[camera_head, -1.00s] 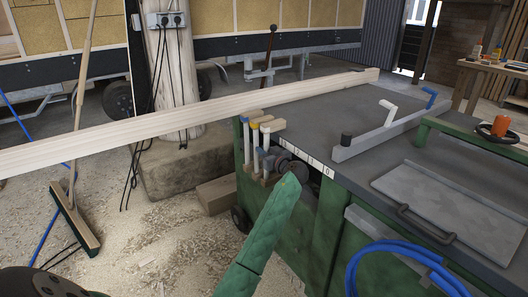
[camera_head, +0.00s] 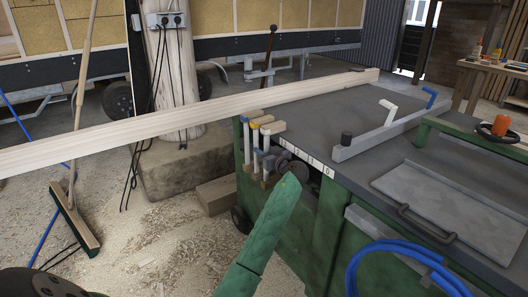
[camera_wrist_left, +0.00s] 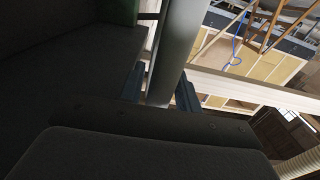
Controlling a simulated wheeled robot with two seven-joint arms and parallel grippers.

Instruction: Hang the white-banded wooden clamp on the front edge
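Three wooden clamps with pale bars hang in a row at the left end of the grey machine table (camera_head: 345,105) in the head view. My left gripper (camera_head: 278,161) is small and dark there, just right of the clamp bars. In the left wrist view its fingers (camera_wrist_left: 160,92) stand apart with a grey bar (camera_wrist_left: 175,45) between them. I cannot tell which clamp this bar belongs to or whether both fingers touch it. My right gripper is out of view.
The front edge carries a numbered strip (camera_head: 305,160). A long plank (camera_head: 190,115) crosses behind the clamps. A grey fence (camera_head: 385,135) lies on the table; a blue hose (camera_head: 400,250) hangs at front right. A broom (camera_head: 75,220) stands left.

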